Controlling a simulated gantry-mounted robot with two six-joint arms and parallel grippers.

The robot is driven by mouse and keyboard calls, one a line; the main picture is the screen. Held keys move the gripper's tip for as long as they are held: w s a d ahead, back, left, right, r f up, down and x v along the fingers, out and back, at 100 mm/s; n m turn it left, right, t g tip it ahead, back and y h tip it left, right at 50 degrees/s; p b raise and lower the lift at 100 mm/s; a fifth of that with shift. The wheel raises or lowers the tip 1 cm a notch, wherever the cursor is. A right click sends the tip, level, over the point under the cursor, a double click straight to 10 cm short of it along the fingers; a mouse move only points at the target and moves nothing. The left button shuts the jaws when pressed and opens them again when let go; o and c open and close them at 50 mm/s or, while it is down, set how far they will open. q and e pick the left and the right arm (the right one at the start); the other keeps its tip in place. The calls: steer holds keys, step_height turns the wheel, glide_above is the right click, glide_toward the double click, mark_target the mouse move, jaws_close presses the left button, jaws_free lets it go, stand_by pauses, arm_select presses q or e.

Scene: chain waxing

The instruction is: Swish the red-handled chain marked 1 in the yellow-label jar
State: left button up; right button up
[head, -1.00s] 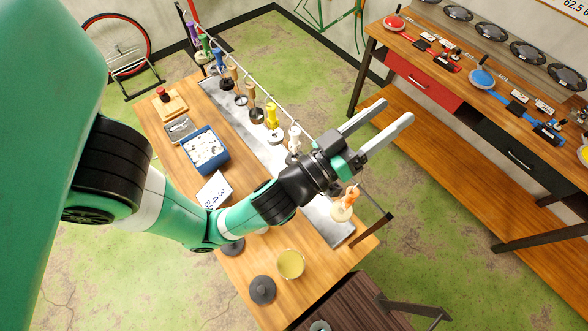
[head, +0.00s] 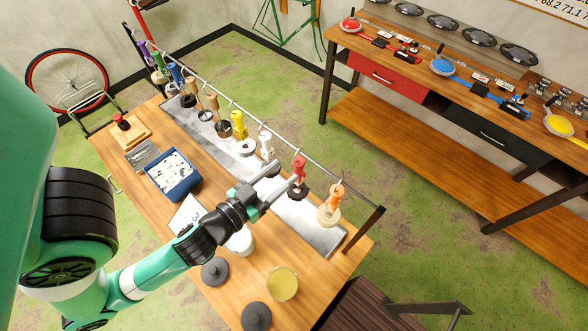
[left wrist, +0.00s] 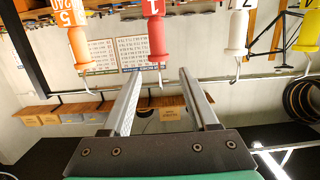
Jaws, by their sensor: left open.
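The red-handled chain (head: 299,168) hangs from the rail over the metal drip tray, with a dark coil below its handle. In the left wrist view its red handle (left wrist: 155,38), marked 1, shows between the finger lines. My left gripper (head: 281,176) is open, its fingers pointing toward the red handle from the left. In the left wrist view the open fingers (left wrist: 160,73) have nothing clearly held between them. An open jar with yellowish contents (head: 282,284) stands near the bench's front; I cannot make out a label. My right gripper is not in view.
An orange-handled chain (head: 335,198) hangs to the right of the red one, a white-handled one (head: 265,143) to its left. The metal tray (head: 318,236) lies beneath. A pale jar (head: 240,241) and dark lids (head: 215,271) stand near my arm. A blue bin (head: 187,191) is farther left.

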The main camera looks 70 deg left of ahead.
mark_target(296, 167)
arm_select(q)
steer(key=x, duration=0.7)
steer(key=shift+w+r+p, duration=0.1)
steer(key=shift+p, duration=0.2)
step_height(296, 167, down, 2)
steer(key=shift+f+b, duration=0.1)
steer(key=shift+b, duration=0.9)
steer(key=shift+f+b, duration=0.5)
steer(key=shift+f, duration=0.15)
jaws_close()
steer(key=shift+r, duration=0.15)
